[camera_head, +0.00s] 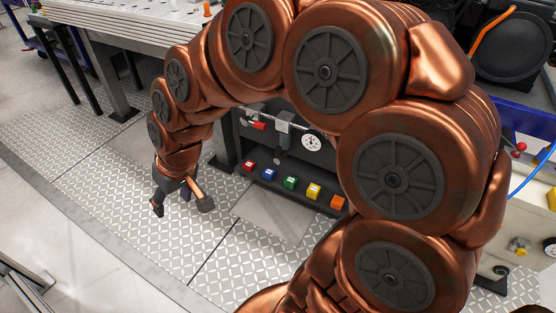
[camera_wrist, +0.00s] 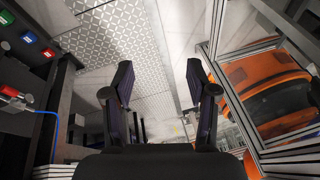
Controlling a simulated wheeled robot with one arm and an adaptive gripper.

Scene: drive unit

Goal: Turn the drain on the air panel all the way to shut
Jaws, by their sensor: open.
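The air panel (camera_head: 238,140) stands under the bench, partly hidden behind my arm. On its pipe I see a red fitting (camera_head: 258,125), a grey unit (camera_head: 283,138) and a round white gauge (camera_head: 311,142). I cannot tell for sure which part is the drain or how it is turned. My gripper (camera_head: 173,201) is open and empty, to the left of the panel and apart from it. In the wrist view its two fingers (camera_wrist: 160,82) are spread, with floor between them. A red fitting with a blue hose (camera_wrist: 11,92) shows at the left edge there.
Coloured blocks (camera_head: 290,183) line the panel's low shelf and also show in the wrist view (camera_wrist: 28,38). A workbench (camera_head: 118,22) with dark legs stands behind. An orange object behind a metal frame (camera_wrist: 265,85) is at right in the wrist view. Patterned floor lies clear.

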